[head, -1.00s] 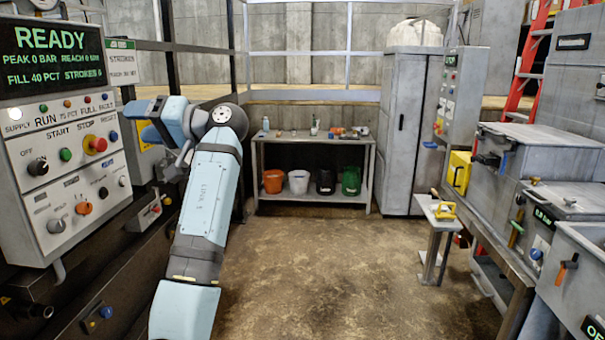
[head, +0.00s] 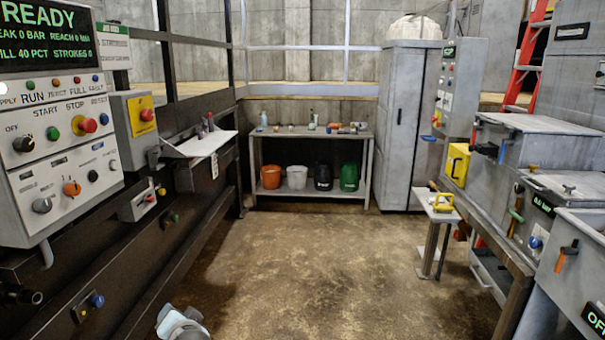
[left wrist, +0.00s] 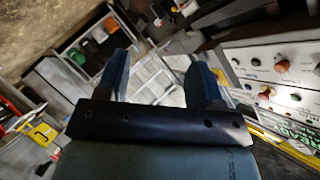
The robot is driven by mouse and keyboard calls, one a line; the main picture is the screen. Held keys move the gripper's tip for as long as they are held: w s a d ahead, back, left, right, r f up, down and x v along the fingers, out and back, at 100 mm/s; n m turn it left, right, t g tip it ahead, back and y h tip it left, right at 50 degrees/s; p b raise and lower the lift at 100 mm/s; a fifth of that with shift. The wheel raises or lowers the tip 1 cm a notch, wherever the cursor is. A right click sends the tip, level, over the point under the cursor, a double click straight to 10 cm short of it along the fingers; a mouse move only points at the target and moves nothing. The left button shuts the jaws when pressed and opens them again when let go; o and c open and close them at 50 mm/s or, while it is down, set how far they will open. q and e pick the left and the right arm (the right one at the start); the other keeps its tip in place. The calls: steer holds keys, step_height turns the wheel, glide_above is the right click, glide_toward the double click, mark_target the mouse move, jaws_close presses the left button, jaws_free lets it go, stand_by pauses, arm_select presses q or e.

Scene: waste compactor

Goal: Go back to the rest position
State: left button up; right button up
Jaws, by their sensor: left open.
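My left gripper (left wrist: 160,80) shows in the left wrist view with its two dark fingers apart and nothing between them. In the head view only a small piece of my left arm shows at the bottom edge; the gripper there is out of frame. The control panel (head: 58,150) stands at the left, its display (head: 45,38) reading READY, FILL 40 PCT and STROKES 0. It also shows at the right of the left wrist view (left wrist: 270,75). My right gripper is in neither view.
A bench (head: 310,134) with several buckets on its lower shelf stands at the back. A grey cabinet (head: 405,130) is beside it. A small stand (head: 437,212) with a yellow item and grey machines (head: 520,160) line the right. The middle floor (head: 320,260) is clear.

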arm_select(q)
steer(key=s+d+f+m+h+b, duration=0.1)
steer(key=s+d+f+h, duration=0.15)
steer(key=s+f, duration=0.45)
steer(key=s+d+f+h+b, duration=0.1)
steer(key=s+d+f+h, duration=0.15)
steer(key=s+f, duration=0.45)
steer(key=s+d+f+n+h+b, duration=0.1)
steer(key=s+d+f+h, duration=0.2)
steer(key=s, duration=0.6)
steer(key=s+d+f+n+h+b, duration=0.1)
steer(key=s+d+f+h, duration=0.2)
steer(key=s, duration=0.6)
step_height(320, 180, up, 14)
steer(key=a+p, duration=0.2)
steer(key=p, duration=1.6)
steer(key=shift+s+a+r, duration=0.15)
